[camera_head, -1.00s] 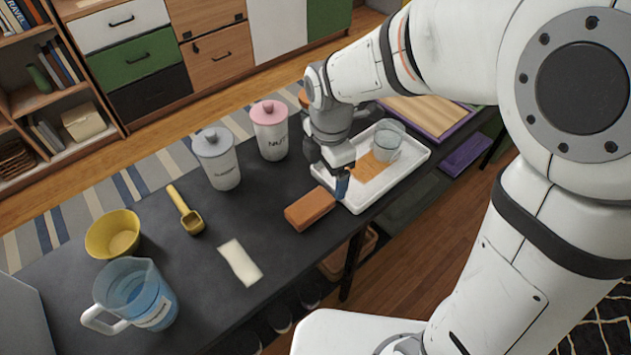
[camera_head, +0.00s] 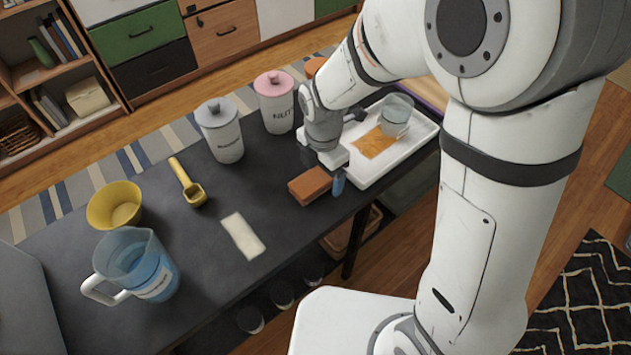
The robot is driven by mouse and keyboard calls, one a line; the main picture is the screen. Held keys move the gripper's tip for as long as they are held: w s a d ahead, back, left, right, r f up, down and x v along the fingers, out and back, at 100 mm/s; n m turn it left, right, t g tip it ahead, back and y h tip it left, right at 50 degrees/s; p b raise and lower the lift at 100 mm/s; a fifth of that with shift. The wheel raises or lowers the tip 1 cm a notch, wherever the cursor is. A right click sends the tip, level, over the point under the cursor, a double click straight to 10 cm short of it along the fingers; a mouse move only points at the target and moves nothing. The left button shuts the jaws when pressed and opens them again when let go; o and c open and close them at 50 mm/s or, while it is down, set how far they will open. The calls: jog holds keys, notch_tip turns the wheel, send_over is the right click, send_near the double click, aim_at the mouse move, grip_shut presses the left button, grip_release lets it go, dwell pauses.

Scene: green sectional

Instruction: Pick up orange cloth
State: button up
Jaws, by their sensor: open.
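The orange cloth (camera_head: 374,143) lies flat in the white tray (camera_head: 424,139). A clear cup (camera_head: 397,117) stands at its right end, overlapping it in the picture. My gripper (camera_head: 336,178) is open, to the left of the cloth and apart from it. It is low by the tray's near left corner, at the right end of an orange-brown block (camera_head: 309,185). One blue fingertip shows; the other is hidden. I cannot tell whether the gripper touches the block.
A grey-lidded canister (camera_head: 220,132) and a pink-lidded canister (camera_head: 274,103) stand behind the block. A yellow scoop (camera_head: 188,184), yellow bowl (camera_head: 114,206), blue-filled jug (camera_head: 134,268) and pale cloth (camera_head: 242,236) are on the left. The black tabletop (camera_head: 205,240) has bare room between them.

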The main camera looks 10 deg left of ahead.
aim_at(322, 174)
jog(key=shift+c, duration=0.3)
jog(key=c, duration=1.1)
notch_tip(322, 174, up, 10)
jog(key=p, duration=0.1)
jog(key=shift+p, duration=0.3)
